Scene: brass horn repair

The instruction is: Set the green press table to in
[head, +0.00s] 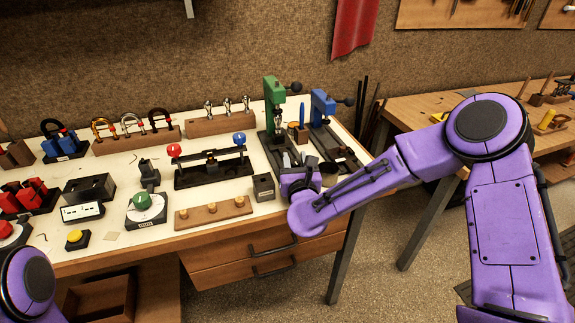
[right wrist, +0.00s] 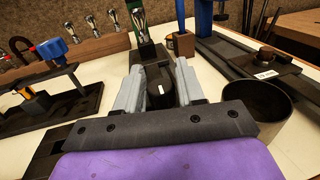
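The green press (head: 274,97) stands at the back right of the white-topped bench, its dark base running toward the front edge. My right gripper (head: 288,162) is low over the near end of that base. In the right wrist view, my right gripper's grey fingers (right wrist: 160,88) stand apart on either side of a black block (right wrist: 158,88) with a white mark. I cannot tell whether they press on it. The green column is mostly out of that view, and the table's position is hard to read. My left gripper is not in view.
The blue press (head: 322,104) stands just right of the green one. A dark cup (right wrist: 258,108) is close beside my right gripper. A small grey block (head: 264,187) and a rack with red and blue knobs (head: 213,166) are to the left.

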